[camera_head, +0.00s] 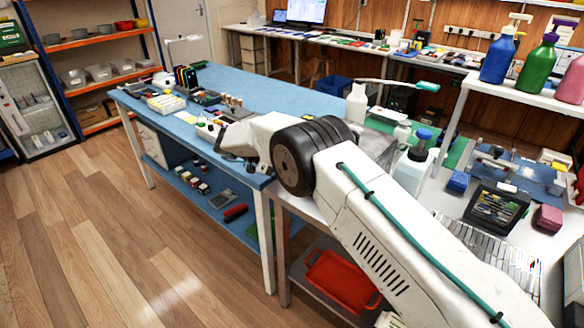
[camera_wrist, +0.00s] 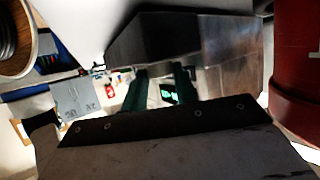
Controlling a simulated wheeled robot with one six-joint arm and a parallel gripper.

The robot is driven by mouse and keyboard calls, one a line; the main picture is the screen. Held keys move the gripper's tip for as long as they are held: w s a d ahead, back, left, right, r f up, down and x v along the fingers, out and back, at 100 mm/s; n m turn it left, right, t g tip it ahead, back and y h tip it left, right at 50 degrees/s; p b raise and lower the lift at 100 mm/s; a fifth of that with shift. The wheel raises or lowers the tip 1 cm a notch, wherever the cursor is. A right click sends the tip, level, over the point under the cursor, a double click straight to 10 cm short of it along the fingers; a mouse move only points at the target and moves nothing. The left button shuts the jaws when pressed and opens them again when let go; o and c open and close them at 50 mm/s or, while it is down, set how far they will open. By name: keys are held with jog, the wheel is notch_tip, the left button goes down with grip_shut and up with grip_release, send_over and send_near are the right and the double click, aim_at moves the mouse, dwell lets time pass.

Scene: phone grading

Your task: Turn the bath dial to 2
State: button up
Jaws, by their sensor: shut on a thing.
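In the wrist view, the two dark green fingers of my gripper (camera_wrist: 161,78) reach up to the lower edge of a steel box (camera_wrist: 228,55) with a dark near face, which looks like the bath. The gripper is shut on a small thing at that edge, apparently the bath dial. The dial itself, its pointer and its numbers are hidden, so its setting cannot be read. A green lit display (camera_wrist: 172,97) shows beside the fingers. In the head view, my arm reaches over the blue bench and hides the dial and the fingertips.
A red cylinder (camera_wrist: 300,75) stands close at the right in the wrist view. A grey plate with figures (camera_wrist: 76,97) lies at the left. In the head view, the blue bench (camera_head: 270,88) has free room at its far middle; bottles (camera_head: 498,55) stand on the right shelf.

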jog(key=shift+m+g, duration=0.3)
jog(key=o, duration=0.7)
jog(key=shift+w+r, duration=0.1)
